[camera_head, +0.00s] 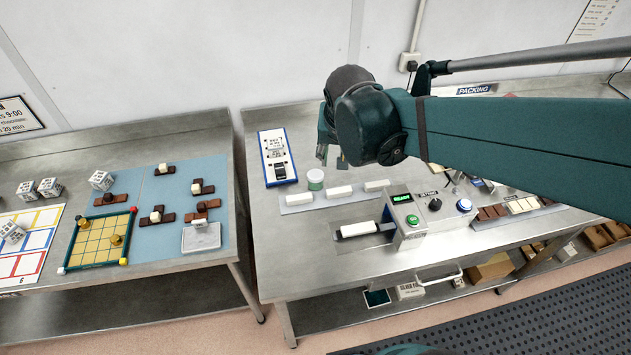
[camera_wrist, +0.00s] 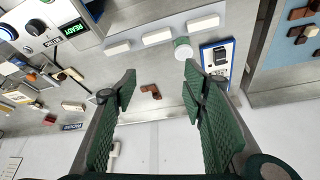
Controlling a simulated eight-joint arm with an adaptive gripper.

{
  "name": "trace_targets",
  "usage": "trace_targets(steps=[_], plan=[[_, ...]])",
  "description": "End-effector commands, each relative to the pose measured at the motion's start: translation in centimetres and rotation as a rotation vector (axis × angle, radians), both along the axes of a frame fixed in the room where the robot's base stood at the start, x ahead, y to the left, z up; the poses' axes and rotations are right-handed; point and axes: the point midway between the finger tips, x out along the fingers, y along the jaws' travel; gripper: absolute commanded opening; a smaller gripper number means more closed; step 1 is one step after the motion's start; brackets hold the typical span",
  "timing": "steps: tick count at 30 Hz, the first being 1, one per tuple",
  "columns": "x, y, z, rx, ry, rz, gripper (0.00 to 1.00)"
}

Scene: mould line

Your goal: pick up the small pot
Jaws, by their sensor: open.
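The small pot (camera_head: 315,179) is a pale green and white round pot. In the wrist view the small pot (camera_wrist: 183,49) shows beyond my gripper's fingers, upper right of centre. My gripper (camera_head: 331,158) is above the bench, close to the pot in the head view and apart from it. In the wrist view my gripper (camera_wrist: 160,82) has its two green fingers spread wide, with nothing held between them.
A blue-edged white device (camera_head: 278,157) lies left of the pot. A control box (camera_head: 413,213) with buttons stands at the front. A brown piece (camera_wrist: 151,91) lies on the bench.

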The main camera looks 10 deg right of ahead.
Motion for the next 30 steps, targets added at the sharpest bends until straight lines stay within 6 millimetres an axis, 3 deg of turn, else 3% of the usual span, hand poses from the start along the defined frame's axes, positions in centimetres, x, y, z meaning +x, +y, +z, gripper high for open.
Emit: trace_targets(steps=[17, 30], plan=[[6.5, 2.2, -6.5, -0.016, 0.053, -0.173, 0.43], [10.7, 4.2, -12.7, -0.041, 0.076, -0.313, 0.43]])
